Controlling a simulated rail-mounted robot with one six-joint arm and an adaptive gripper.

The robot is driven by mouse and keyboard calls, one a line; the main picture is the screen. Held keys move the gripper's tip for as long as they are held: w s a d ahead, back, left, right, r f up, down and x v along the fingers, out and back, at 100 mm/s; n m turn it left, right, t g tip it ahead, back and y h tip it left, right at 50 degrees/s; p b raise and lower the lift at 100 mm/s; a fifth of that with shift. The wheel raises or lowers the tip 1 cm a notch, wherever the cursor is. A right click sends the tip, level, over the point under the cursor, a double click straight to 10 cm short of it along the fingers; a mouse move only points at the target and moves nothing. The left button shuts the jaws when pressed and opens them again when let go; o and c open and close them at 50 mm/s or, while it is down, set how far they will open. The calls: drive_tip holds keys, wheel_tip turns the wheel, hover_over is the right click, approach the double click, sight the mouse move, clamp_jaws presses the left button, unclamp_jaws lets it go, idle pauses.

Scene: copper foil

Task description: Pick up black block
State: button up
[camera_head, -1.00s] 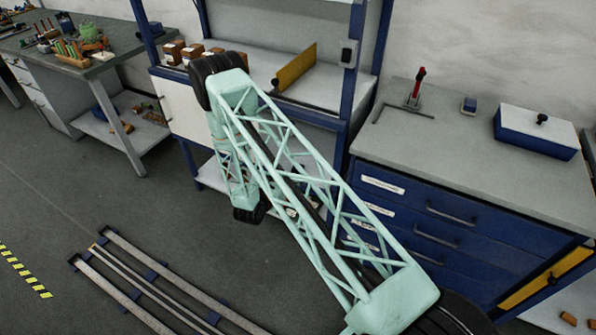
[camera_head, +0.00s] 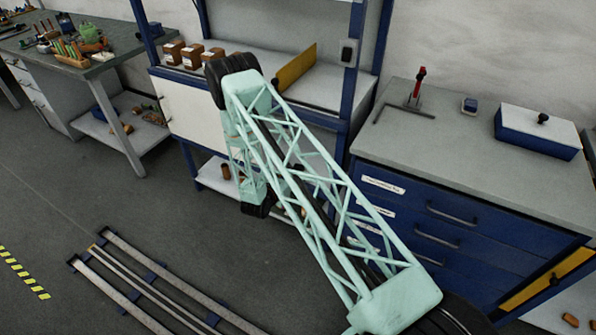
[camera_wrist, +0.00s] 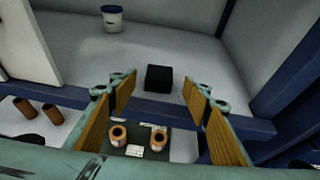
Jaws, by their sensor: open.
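The black block (camera_wrist: 159,78) sits on a light grey shelf (camera_wrist: 190,55) near the middle of the wrist view. My gripper (camera_wrist: 160,95) is open, with its two yellow-lined fingers spread to the left and right below the block in the picture. The space between the fingers is empty and the block lies beyond the fingertips, apart from them. In the head view my green lattice arm reaches toward the shelving unit. The gripper and the block cannot be made out there.
A white tub (camera_wrist: 112,18) stands behind on the shelf. Blue posts and a front rail (camera_wrist: 180,106) frame it. Copper-coloured rolls (camera_wrist: 118,137) sit lower down, some on a dark tray. In the head view a workbench (camera_head: 455,130) stands to the right, with open floor to the left.

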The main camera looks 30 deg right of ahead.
drive_tip(key=shift+b+x, duration=0.55)
drive_tip(key=shift+x, duration=1.7)
drive_tip(key=shift+w+r, duration=0.1)
drive_tip(key=shift+r, duration=0.05)
drive_tip(key=c, duration=1.2)
drive_tip(key=shift+r, duration=0.1)
drive_tip(key=shift+w+r+p, duration=0.1)
drive_tip(key=shift+r+p, duration=0.2)
drive_tip(key=shift+r, duration=0.45)
drive_tip(key=shift+r+p, duration=0.3)
drive_tip(key=shift+r, duration=0.6)
drive_tip(key=s+a, duration=0.2)
drive_tip(key=s, duration=0.3)
drive_tip(key=s+a+r+p, duration=0.1)
drive_tip(key=s+a, duration=0.1)
drive_tip(key=s, duration=0.3)
drive_tip(key=s+a+p, duration=0.1)
drive_tip(key=s+a, duration=0.1)
drive_tip(key=s, duration=0.2)
drive_tip(key=shift+s+a+r, duration=0.25)
drive_tip(key=shift+s, duration=0.15)
